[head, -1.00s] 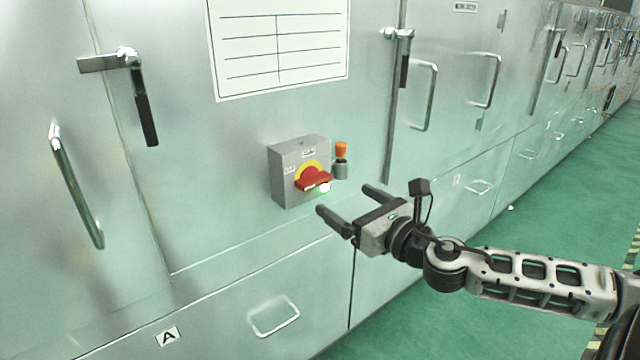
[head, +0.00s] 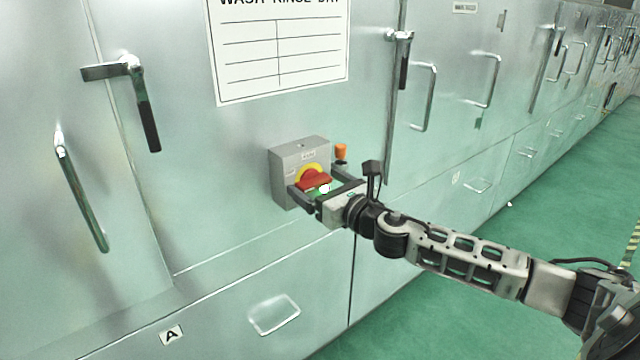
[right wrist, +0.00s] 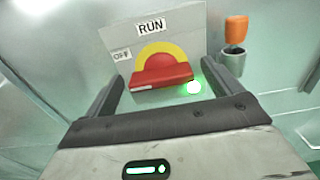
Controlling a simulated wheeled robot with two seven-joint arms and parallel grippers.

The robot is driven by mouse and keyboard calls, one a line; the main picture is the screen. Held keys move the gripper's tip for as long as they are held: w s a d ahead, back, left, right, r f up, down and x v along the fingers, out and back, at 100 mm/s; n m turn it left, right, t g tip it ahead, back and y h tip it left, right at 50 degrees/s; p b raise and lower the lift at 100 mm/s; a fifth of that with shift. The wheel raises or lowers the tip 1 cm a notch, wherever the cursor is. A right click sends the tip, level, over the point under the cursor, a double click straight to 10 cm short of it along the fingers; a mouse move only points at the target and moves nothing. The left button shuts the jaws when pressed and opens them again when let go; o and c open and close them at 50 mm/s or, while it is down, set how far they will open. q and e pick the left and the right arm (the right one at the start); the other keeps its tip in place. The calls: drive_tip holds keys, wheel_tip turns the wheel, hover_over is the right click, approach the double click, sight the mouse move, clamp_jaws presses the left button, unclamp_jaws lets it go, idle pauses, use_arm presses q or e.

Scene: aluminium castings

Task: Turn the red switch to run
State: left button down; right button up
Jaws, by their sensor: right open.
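The red switch (head: 314,178) is a red handle on a yellow disc, on the front of a grey box (head: 286,160) fixed to the metal cabinet. In the right wrist view, the red handle (right wrist: 160,78) lies roughly level, with a RUN label (right wrist: 151,27) above and an OFF label (right wrist: 122,55) to the left. My right gripper (head: 313,182) is open. Its fingers stand on either side of the handle, left and right; I cannot tell if they touch it. A bright green-white light spot (right wrist: 194,88) shows at the handle's right end. My left gripper is out of view.
An orange-topped grey cylinder (head: 341,153) sits right of the box, close to my right finger. Door latches (head: 141,95) and bar handles (head: 424,97) stick out from the cabinet fronts. The green floor (head: 520,250) at right is clear.

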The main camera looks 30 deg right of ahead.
drive_tip(key=c, duration=1)
